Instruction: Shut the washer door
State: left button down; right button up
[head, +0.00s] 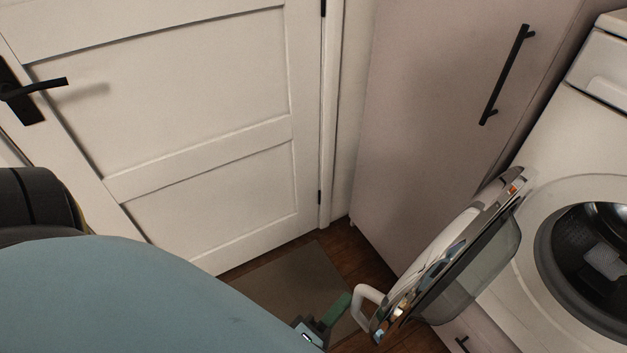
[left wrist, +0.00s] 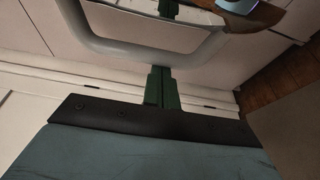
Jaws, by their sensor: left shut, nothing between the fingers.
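The washer (head: 573,130) stands at the right with its round drum opening uncovered. Its door (head: 447,255) is swung wide open to the left, with a chrome rim, a glass bowl and a pale loop handle (head: 368,302). My left gripper (head: 342,303), with green fingers, is shut and empty just left of the handle. In the left wrist view the handle (left wrist: 140,54) crosses over the green fingers (left wrist: 160,88), and a green tip shows beyond its bar. I cannot tell whether they touch. My right gripper is in neither view.
A tall cabinet (head: 430,110) with a black bar handle stands behind the washer door. A white panelled room door (head: 190,110) is at the left. A brown mat (head: 275,285) lies on the wooden floor. The drum holds something pale (head: 605,262).

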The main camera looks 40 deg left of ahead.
pick_arm(q)
jog(key=shift+s+d, duration=0.3)
jog(key=shift+d, duration=0.4)
jog(key=shift+s+d, duration=0.35)
jog(key=shift+d, duration=0.4)
jog(key=shift+s+d, duration=0.3)
jog(key=shift+d, duration=0.4)
